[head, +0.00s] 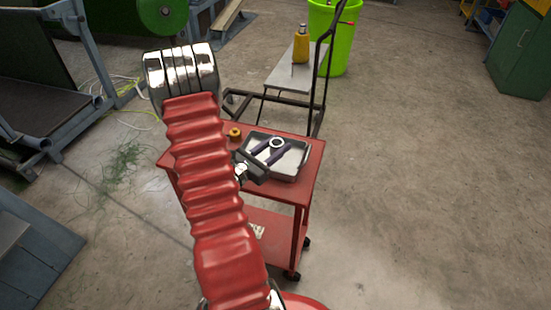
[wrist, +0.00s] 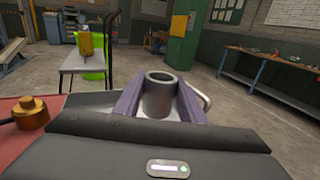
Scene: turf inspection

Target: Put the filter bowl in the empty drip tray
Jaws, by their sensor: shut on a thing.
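The filter bowl is a grey hollow cylinder (wrist: 158,102), upright and open at the top, between my gripper's two purple fingers in the wrist view. In the head view its pale ring-shaped rim (head: 277,147) shows over the drip tray. My gripper (head: 270,151) is shut on the bowl; it also shows in the wrist view (wrist: 159,92). The drip tray (head: 301,160) is a shallow grey metal tray on the red cart, with nothing else seen inside. The gripper and bowl hide part of it. I cannot tell whether the bowl touches the tray floor.
A brass knob-like part (head: 235,133) stands on the red cart (head: 314,168), left of the tray. Behind is a grey platform trolley (head: 290,75) with a yellow bottle (head: 301,45) and a black handle. A green bin (head: 335,45) stands behind. The floor at right is clear.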

